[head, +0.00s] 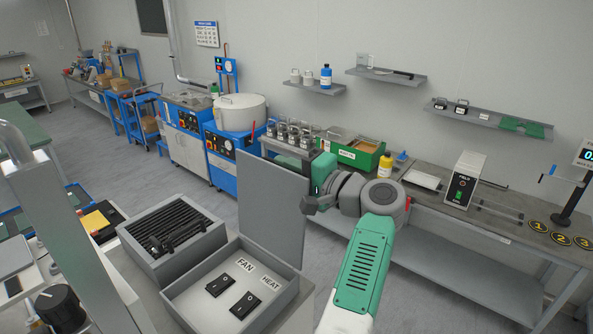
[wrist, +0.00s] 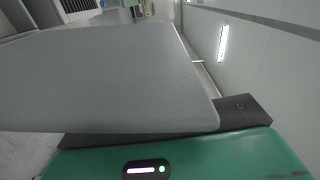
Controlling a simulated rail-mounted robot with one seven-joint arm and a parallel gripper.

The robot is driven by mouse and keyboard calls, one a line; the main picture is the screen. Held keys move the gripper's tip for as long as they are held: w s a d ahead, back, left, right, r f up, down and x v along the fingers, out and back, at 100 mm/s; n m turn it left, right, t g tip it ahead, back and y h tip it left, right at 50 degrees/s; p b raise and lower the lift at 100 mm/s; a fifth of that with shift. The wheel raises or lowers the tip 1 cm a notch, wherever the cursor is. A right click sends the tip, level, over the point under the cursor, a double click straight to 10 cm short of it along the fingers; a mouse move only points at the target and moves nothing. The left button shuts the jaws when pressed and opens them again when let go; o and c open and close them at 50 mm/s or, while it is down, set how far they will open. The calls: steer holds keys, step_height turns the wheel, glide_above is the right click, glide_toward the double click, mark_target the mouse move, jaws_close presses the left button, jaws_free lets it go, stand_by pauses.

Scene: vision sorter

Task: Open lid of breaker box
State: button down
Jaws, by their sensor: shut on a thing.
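The breaker box (head: 172,294) is an open grey box at the bottom of the head view, with two black rocker switches labelled FAN and HEAT inside. Its lid (head: 270,200) is a flat grey panel standing roughly upright along the box's far side. My gripper (head: 311,203) is at the lid's right edge, shut on it. In the wrist view the lid (wrist: 110,75) fills much of the picture and passes between the dark fingers. The exact contact at the fingertips is partly hidden.
A grey unit with black vent slats (head: 190,232) stands left of the box. A black knob (head: 60,308) is at the lower left. Behind the lid, a long bench (head: 430,205) holds a green crate (head: 350,152) and a FIELD unit (head: 465,180). Open floor lies between.

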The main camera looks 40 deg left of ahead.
stand_by(0.3)
steer(key=c, duration=1.5)
jaws_free()
steer(key=d+b, duration=0.1)
steer(key=d, duration=0.3)
steer(key=d+b, duration=0.1)
steer(key=d, duration=0.3)
steer(key=shift+s, duration=0.2)
